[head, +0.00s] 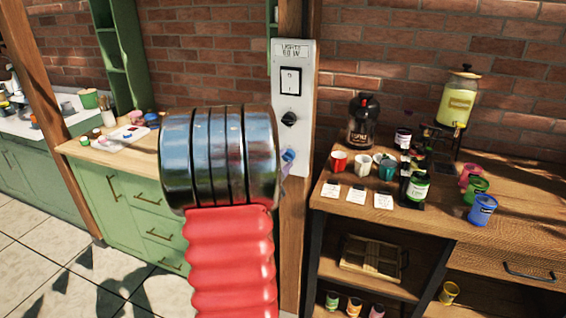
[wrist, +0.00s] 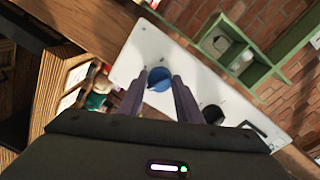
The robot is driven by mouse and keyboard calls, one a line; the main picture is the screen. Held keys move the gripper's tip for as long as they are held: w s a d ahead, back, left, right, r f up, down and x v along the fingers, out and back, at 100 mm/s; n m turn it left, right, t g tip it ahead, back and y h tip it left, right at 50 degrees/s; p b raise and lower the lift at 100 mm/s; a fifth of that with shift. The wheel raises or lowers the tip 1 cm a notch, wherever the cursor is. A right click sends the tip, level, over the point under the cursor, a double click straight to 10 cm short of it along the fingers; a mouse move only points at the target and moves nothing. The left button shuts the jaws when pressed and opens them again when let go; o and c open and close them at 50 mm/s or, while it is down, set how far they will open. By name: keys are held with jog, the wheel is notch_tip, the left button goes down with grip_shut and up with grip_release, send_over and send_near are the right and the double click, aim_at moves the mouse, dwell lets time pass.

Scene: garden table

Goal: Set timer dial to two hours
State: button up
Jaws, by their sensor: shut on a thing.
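A white control panel (head: 292,62) is fixed upright on a wooden post. It carries a label at the top, a framed switch (head: 290,81), a black dial (head: 288,118) and, lowest, a blue dial (head: 289,155). In the wrist view the blue dial (wrist: 158,77) sits between the tips of my gripper (wrist: 160,86), which is shut on it. The black dial (wrist: 213,113) stands free to the right there. My arm hides most of my gripper in the head view. I cannot read any dial marks or the dial's setting.
A wooden counter (head: 430,222) with cups, cards, jars and a drink dispenser (head: 459,97) stands right of the post. A green cabinet (head: 140,212) with a worktop is on the left. A brick wall is behind. Open tiled floor lies at lower left.

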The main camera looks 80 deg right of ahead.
jog(key=o, duration=1)
jog(key=shift+s, duration=0.1)
jog(key=shift+o, duration=0.2)
jog(key=w+a, duration=0.2)
jog(key=a, duration=1.1)
jog(key=shift+a+r, duration=0.35)
